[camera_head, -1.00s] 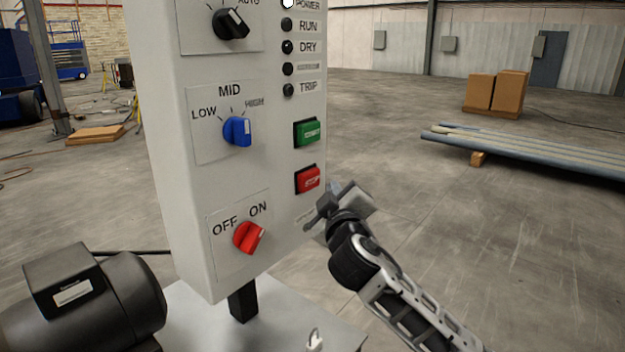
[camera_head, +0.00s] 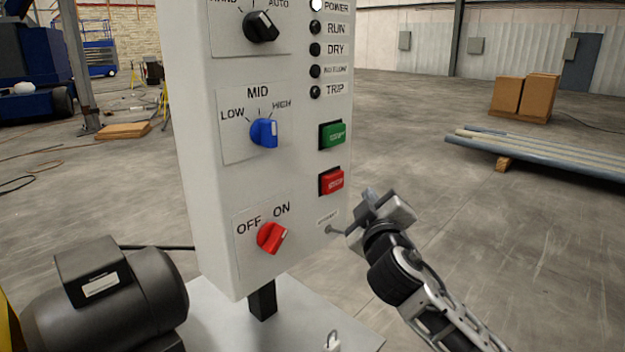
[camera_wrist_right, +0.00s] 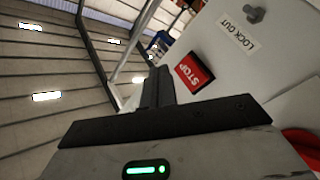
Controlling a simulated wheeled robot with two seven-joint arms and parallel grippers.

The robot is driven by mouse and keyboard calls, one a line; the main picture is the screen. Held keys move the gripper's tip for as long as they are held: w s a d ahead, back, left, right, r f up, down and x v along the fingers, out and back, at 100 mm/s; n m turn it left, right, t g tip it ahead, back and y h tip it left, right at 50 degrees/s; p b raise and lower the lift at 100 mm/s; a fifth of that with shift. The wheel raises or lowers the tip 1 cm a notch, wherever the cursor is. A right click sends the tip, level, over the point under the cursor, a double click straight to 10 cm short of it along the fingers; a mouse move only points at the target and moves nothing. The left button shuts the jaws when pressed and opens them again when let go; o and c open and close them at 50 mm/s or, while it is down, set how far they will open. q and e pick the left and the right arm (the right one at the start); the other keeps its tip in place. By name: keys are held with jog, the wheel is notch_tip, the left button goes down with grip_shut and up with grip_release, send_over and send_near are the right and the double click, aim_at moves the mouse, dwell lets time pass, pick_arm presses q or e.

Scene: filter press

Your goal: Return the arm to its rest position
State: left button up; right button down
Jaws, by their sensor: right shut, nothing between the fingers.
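My right gripper (camera_head: 372,208) is shut and empty, just right of the control panel (camera_head: 215,190) in the head view. It is below and to the right of the red stop button (camera_head: 331,181) and appears apart from the panel face. In the right wrist view the closed fingers (camera_wrist_right: 157,92) show to the left of the STOP button (camera_wrist_right: 194,72). The LOCK OUT label (camera_wrist_right: 238,32) and its metal fitting (camera_wrist_right: 254,14) are above it there. My left gripper is not in view.
The panel carries a red OFF/ON knob (camera_head: 271,237), a blue speed knob (camera_head: 264,133) and a green button (camera_head: 332,135). A dark motor (camera_head: 110,300) sits lower left. Pipes (camera_head: 550,155) and boxes (camera_head: 525,97) lie at back right. The floor right of the panel is open.

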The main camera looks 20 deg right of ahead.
jog(key=s+a+f+g+y, duration=0.25)
jog(key=s+a+f, duration=0.2)
jog(key=f, duration=0.55)
jog(key=s+a+f+g+y, duration=0.1)
jog(key=s+a+f+y, duration=0.25)
jog(key=a+f, duration=0.45)
jog(key=s+a+f+m+g+y, duration=0.1)
jog(key=s+a+f+y, duration=0.1)
jog(key=s+a+f, duration=0.2)
jog(key=s+a+f+m+g+y, duration=0.2)
jog(key=s+a+f, duration=0.1)
jog(key=s+f, duration=0.5)
jog(key=s, duration=0.3)
jog(key=shift+s+a+y, duration=0.35)
jog(key=shift+y, duration=0.05)
